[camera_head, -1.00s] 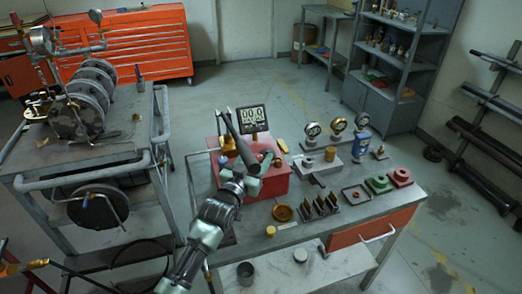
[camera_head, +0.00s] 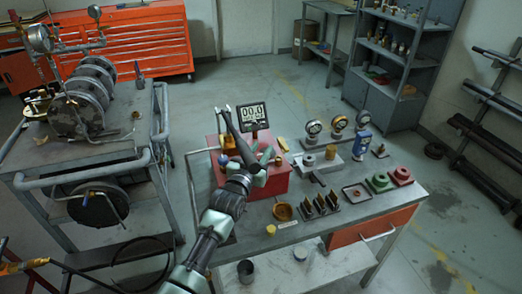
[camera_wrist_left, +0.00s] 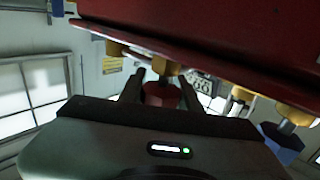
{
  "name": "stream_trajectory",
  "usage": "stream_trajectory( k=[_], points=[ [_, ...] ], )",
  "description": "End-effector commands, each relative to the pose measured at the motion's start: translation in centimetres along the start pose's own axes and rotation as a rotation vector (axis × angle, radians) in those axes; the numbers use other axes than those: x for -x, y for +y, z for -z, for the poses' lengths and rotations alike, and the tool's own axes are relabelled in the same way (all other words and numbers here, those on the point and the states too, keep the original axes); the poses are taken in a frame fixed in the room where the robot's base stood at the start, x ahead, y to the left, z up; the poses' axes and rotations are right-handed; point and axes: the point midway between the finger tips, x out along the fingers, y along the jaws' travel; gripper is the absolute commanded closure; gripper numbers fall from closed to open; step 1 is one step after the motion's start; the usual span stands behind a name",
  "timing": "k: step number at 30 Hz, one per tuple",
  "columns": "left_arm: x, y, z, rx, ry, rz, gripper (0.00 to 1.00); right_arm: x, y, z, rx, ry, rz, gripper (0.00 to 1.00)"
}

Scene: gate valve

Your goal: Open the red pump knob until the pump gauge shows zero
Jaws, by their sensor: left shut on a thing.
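The knob is hidden behind the gripper and arm in the head view. The pump gauge (camera_head: 253,114), a black-framed digital display, stands behind the box and appears to read 00.0.
A grey cart (camera_head: 75,165) with drums stands at the left. A shelf (camera_head: 400,60) stands at the back.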

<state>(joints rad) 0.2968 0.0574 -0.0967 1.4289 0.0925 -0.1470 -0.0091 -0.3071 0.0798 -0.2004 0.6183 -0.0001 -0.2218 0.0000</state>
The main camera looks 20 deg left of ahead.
Motion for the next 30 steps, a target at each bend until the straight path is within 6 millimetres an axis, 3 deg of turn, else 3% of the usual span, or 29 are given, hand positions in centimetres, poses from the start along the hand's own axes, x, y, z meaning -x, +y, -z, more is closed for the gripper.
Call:
stream_trajectory(
  k=[17, 18, 20, 30],
  points=[
    [0.06, -0.34, 0.26, 0.0, 0.003, 0.102, 1.0, 0.66, 0.29, 0.79, -0.001, 0.011, -0.003, 1.0],
    [0.06, -0.35, 0.26, 0.0, 0.003, 0.102, 0.64, 0.66, 0.3, 0.8, -0.001, 0.011, -0.003, 1.0],
    [0.06, -0.34, 0.24, 0.0, 0.002, 0.102, 0.47, 0.66, 0.3, 0.81, -0.001, 0.011, -0.003, 1.0],
    [0.21, -0.31, 0.04, 0.0, -0.001, 0.101, 0.45, 0.63, 0.28, 0.82, -0.001, 0.012, -0.003, 1.0]
  ],
)
